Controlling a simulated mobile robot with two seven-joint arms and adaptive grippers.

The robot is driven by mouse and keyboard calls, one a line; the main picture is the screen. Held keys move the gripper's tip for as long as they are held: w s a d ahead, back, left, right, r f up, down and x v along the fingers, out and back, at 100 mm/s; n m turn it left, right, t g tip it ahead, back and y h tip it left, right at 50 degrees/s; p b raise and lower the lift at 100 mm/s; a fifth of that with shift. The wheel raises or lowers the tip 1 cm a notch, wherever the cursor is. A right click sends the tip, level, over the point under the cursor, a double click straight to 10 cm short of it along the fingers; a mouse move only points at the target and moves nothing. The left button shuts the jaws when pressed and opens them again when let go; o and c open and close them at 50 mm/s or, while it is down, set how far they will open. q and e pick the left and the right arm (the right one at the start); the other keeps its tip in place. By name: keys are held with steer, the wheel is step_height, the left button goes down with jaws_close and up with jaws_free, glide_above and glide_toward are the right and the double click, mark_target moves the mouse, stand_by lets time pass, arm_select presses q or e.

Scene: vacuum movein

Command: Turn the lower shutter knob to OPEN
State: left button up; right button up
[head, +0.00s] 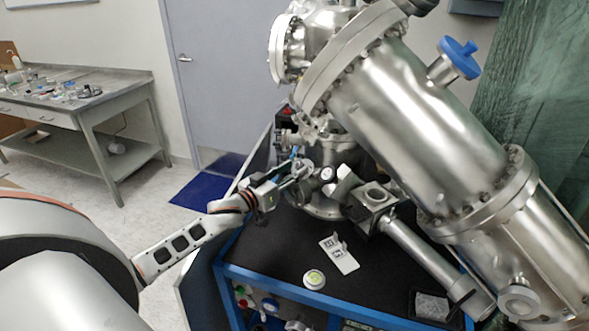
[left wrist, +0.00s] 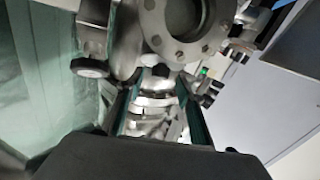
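My left gripper (head: 300,177) reaches in from the left to the metal fittings on the near left side of the steel chamber. In the left wrist view its two fingers (left wrist: 155,108) stand apart, with stepped metal parts (left wrist: 150,125) showing between them; I cannot tell whether they touch. A small round black-rimmed part with a pale face (head: 327,174) sits just right of the fingertips. I cannot tell whether it is the lower shutter knob, and no OPEN mark is readable. My right gripper is not in view.
A large steel cylinder (head: 415,120) slants across the right. A white label plate (head: 339,254) and a round white-and-green piece (head: 314,279) lie on the black bench top (head: 280,240). A cluttered workbench (head: 110,90) stands back left. Metal fittings crowd my left gripper.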

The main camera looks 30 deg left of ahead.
arm_select(q)
steer(key=shift+w, duration=0.45)
jaws_close()
